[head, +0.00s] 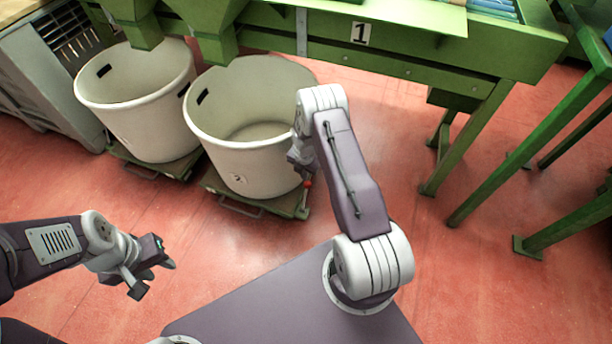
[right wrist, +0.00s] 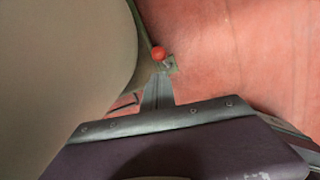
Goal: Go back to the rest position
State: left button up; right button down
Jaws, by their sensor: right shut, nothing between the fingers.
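My right gripper (head: 304,170) hangs beside the right-hand white tub (head: 240,125), at its right side and close to its wall. In the right wrist view its fingers (right wrist: 158,80) are together, with nothing between them. A small red ball-shaped knob (right wrist: 158,53) shows just past the fingertips; in the head view the knob (head: 307,183) is just below the gripper. I cannot tell whether the fingers touch it. My left gripper (head: 155,279) is at the lower left, over bare floor, with its fingers apart and empty.
A second white tub (head: 140,105) stands to the left. Both tubs stand on low wheeled dollies (head: 254,204). A green machine frame (head: 420,65) marked 1 runs along the back, with legs at the right. A grey cabinet (head: 45,80) is at far left. The red floor (head: 470,270) is clear in front.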

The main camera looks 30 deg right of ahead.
jog(key=shift+s+a+r, duration=0.1)
jog(key=shift+a+r, duration=0.15)
jog(key=shift+r, duration=0.05)
jog(key=s+a+r+m, duration=0.35)
jog(key=r+m, duration=0.25)
jog(key=r, duration=0.2)
jog(key=s+a+r+m, duration=0.35)
jog(key=r+m, duration=0.25)
jog(key=r, duration=0.2)
jog(key=s+a+r+m+y, duration=0.1)
jog(key=s+a+r+m, duration=0.25)
jog(key=s+m, duration=0.25)
jog(key=s+a+r+m, duration=0.2)
jog(key=s+r+m, duration=0.2)
jog(key=s+m, duration=0.25)
notch_tip(320, 180, up, 31)
jog(key=p, duration=3.1)
jog(key=shift+d, duration=0.3)
